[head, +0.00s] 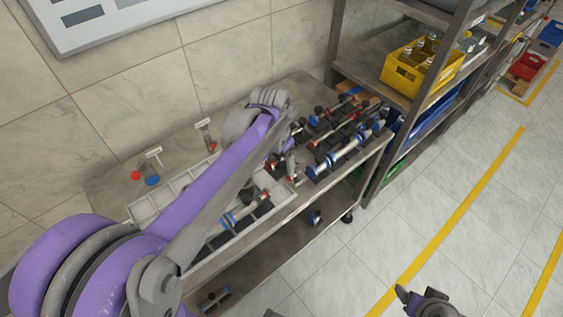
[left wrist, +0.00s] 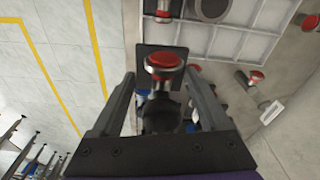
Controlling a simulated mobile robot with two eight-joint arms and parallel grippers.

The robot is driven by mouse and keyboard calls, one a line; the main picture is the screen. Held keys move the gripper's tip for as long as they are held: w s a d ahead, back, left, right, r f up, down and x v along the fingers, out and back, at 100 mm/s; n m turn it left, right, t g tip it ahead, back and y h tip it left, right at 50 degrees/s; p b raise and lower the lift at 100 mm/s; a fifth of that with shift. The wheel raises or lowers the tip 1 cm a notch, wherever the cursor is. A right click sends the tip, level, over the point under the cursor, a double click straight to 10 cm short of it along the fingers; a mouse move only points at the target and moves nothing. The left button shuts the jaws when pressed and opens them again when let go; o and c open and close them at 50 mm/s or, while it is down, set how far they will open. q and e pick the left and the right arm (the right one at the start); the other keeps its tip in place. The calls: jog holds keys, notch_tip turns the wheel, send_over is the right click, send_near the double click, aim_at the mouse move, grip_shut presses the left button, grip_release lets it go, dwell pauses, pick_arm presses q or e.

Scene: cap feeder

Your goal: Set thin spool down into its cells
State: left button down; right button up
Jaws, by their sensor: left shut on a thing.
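I cannot tell whether the spool touches a cell. My right gripper (head: 425,302) is at the bottom edge of the head view, over the floor; its opening is unclear.
Several red- and blue-ended spools (head: 345,150) lie in dark holders on the right of the bench. Loose red and blue pieces (head: 152,180) lie behind the tray. A shelf rack with a yellow crate (head: 421,68) stands at the right. The floor in front is clear.

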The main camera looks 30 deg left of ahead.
pick_arm(q)
jog(key=shift+a, duration=0.2)
jog(key=shift+s+d+f+b, duration=0.1)
jog(key=shift+d+f+b, duration=0.15)
jog(key=shift+f+b, duration=0.2)
jog(key=shift+f, duration=0.4)
jog(key=b, duration=0.5)
send_over(280, 194)
notch_tip(280, 194, down, 7)
jog(key=shift+a+r, duration=0.1)
jog(key=shift+r, duration=0.05)
jog(key=shift+f+b, duration=1.05)
jog(key=shift+f, duration=0.55)
jog(key=shift+f, duration=0.4)
jog(key=shift+s+f+b, duration=0.15)
jog(key=shift+f+b, duration=0.3)
jog(key=shift+b, duration=0.1)
grip_release()
jog(key=r, duration=0.4)
jog(key=r+p, duration=0.1)
jog(key=r, duration=0.2)
jog(key=s+r+p, duration=0.1)
jog(key=r, duration=0.3)
jog(key=shift+a+r, duration=0.15)
jog(key=shift+r, duration=0.2)
